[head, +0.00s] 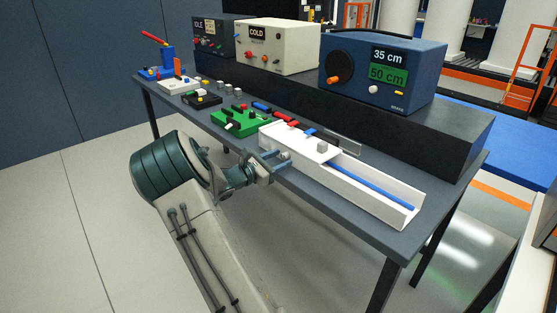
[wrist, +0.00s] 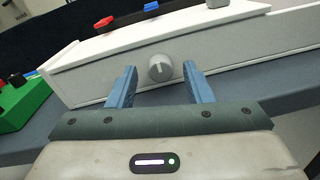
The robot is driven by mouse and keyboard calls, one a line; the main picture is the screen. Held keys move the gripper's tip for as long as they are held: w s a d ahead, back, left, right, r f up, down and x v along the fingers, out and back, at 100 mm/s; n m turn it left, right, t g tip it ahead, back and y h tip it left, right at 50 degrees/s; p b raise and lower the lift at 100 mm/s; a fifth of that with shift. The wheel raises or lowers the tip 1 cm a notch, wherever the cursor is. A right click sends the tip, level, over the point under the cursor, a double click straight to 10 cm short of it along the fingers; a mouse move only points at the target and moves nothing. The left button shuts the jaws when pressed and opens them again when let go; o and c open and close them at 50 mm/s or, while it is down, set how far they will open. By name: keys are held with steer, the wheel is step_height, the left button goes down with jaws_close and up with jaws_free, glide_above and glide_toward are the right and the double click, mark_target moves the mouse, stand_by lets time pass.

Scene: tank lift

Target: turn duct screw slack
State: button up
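The white duct (head: 365,188) lies along the front of the table. In the wrist view its front wall (wrist: 225,55) carries a round grey screw knob (wrist: 161,68) with a light slot line. My gripper (wrist: 160,88) is open, with one blue finger on each side of the knob as seen in the wrist view. The fingers look apart from the knob, and I cannot tell whether the tips reach it. In the head view my gripper (head: 275,160) is at the duct's left front end, and the knob cannot be made out there.
A green block fixture (head: 236,124) stands left of the duct; it also shows in the wrist view (wrist: 20,105). A blue box reading 35 cm and 50 cm (head: 385,70) and a cream COLD box (head: 277,47) stand on the black shelf behind. The floor before the table is open.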

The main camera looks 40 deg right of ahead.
steer(key=a, duration=1.3)
steer(key=shift+s+a, duration=0.25)
steer(key=shift+a, duration=0.15)
steer(key=shift+r, duration=0.1)
steer(key=s+a+r+m+g+y+p, duration=0.1)
steer(key=s+a+m+y+p, duration=0.1)
steer(key=s+m+y, duration=0.35)
steer(key=s+a+r+m+g+y+p, duration=0.1)
steer(key=s+a+r+m+g+y, duration=0.15)
steer(key=s, duration=0.55)
steer(key=s+a+r+m+t+y+p, duration=0.2)
steer(key=s+a+r+m+y, duration=0.1)
steer(key=s+a+m+y, duration=0.1)
steer(key=s+a+r+m+t+y+p, duration=0.2)
steer(key=s+a+y, duration=0.4)
steer(key=s+a, duration=0.3)
steer(key=a+r+m+t, duration=0.1)
steer(key=a+m, duration=0.1)
steer(key=shift+a+r+m+t, duration=0.3)
steer(key=shift+r+t, duration=0.05)
steer(key=shift+r, duration=0.05)
steer(key=shift+c, duration=1.1)
